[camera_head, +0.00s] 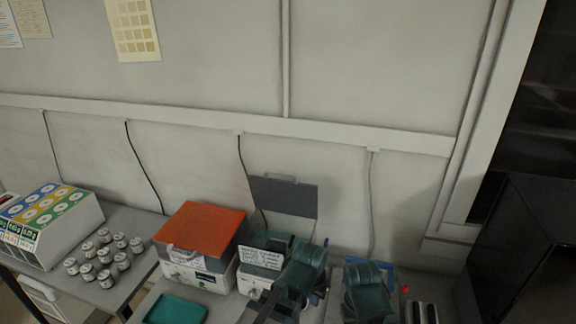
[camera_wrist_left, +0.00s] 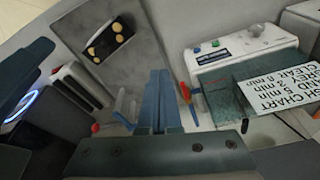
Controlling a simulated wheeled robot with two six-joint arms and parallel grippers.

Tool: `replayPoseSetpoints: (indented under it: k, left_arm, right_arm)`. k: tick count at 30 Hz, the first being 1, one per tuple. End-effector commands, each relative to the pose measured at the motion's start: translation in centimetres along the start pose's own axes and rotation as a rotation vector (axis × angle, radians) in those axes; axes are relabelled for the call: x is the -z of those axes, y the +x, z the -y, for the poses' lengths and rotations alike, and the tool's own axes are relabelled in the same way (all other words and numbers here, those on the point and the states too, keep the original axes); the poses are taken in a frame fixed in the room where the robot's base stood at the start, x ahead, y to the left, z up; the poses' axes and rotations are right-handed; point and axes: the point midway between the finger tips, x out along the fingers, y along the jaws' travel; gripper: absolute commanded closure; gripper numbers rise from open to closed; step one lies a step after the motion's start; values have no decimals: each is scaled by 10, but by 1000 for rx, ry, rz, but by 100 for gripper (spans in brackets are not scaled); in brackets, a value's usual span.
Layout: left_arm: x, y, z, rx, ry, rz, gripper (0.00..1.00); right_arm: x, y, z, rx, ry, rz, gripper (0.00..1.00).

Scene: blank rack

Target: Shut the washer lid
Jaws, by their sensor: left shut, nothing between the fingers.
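The washer (camera_head: 252,284) stands on the bench with a white front and a white wash-chart card (camera_head: 260,258) at its opening. Its grey lid (camera_head: 285,196) stands raised behind it, near the wall. In the left wrist view the washer's white knobbed panel (camera_wrist_left: 243,57) and the card (camera_wrist_left: 286,90) are at the right. My left gripper (camera_head: 323,250) is just right of the washer, apart from the lid. Its blue fingers (camera_wrist_left: 160,100) are together and empty. My arm partly hides the washer. My right gripper (camera_head: 384,270) is further right; its fingertips are unclear.
An orange-topped white unit (camera_head: 205,225) stands left of the washer, with a teal tray (camera_head: 175,309) in front. Several small jars (camera_head: 104,257) and a colourful box (camera_head: 50,225) are further left. A dark cabinet (camera_head: 525,245) stands at the right.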

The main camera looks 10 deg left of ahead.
Motion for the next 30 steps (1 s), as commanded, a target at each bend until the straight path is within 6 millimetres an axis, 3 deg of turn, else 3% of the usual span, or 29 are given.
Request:
replayPoseSetpoints:
  k: [1,11,14,21,25,30]
  left_arm:
    - [11,-12,5,-6,-7,-30,100]
    - [82,-66,47,-23,-50,-278,100]
    - [110,-95,70,-14,-75,-388,100]
    - [183,-197,160,75,-166,-726,100]
    - [200,-236,199,133,-207,-849,100]
    - [207,-257,223,174,-231,-921,100]
  right_arm:
    - [-1,-12,-1,0,1,0,52]
    - [-4,-60,-5,1,8,1,52]
    - [-5,-83,-8,2,11,2,52]
    - [-9,-146,-13,4,21,3,52]
    - [-10,-164,-15,4,25,3,52]
    - [-11,-172,-16,5,27,4,52]
